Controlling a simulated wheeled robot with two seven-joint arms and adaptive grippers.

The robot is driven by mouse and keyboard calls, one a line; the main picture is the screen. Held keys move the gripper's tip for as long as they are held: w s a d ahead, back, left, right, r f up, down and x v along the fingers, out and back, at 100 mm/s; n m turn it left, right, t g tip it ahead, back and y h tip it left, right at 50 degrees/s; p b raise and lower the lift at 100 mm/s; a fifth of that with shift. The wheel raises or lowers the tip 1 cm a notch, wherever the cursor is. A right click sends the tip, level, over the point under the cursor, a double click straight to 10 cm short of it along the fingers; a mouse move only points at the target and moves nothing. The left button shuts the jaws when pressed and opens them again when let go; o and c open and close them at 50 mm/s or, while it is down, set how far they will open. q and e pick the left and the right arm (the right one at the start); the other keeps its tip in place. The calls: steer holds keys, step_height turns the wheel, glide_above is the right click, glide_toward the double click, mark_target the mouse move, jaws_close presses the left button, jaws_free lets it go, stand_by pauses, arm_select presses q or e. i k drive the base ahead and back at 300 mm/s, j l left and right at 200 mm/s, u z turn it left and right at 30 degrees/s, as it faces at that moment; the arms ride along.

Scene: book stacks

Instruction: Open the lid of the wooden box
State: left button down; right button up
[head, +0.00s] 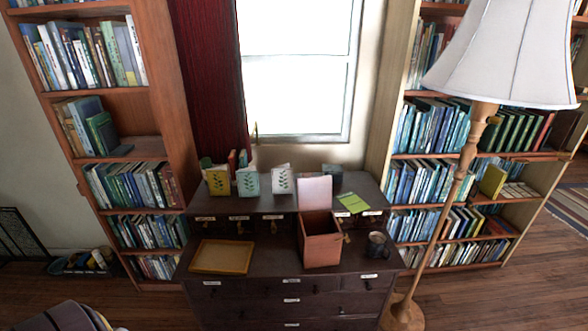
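The wooden box (322,253) is reddish brown and stands on the dark desk, right of the middle. Its top is open and I see into its shaded inside. A pale pinkish panel (314,191) stands upright at the box's back edge. It looks like the lid, raised, but I cannot make out a hinge. Neither of my grippers shows in the head view, and nothing is touching the box.
The dark desk (270,270) carries a shallow wooden tray (222,257) left of the box and a dark mug (377,244) to its right. A floor lamp (452,205) stands close at right.

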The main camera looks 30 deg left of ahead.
mark_target(314, 193)
steer(key=i+j, duration=0.1)
steer(key=j, duration=0.35)
steer(key=i+j, duration=0.15)
steer(key=j, duration=0.3)
steer(key=i+j, duration=0.1)
steer(key=j, duration=0.35)
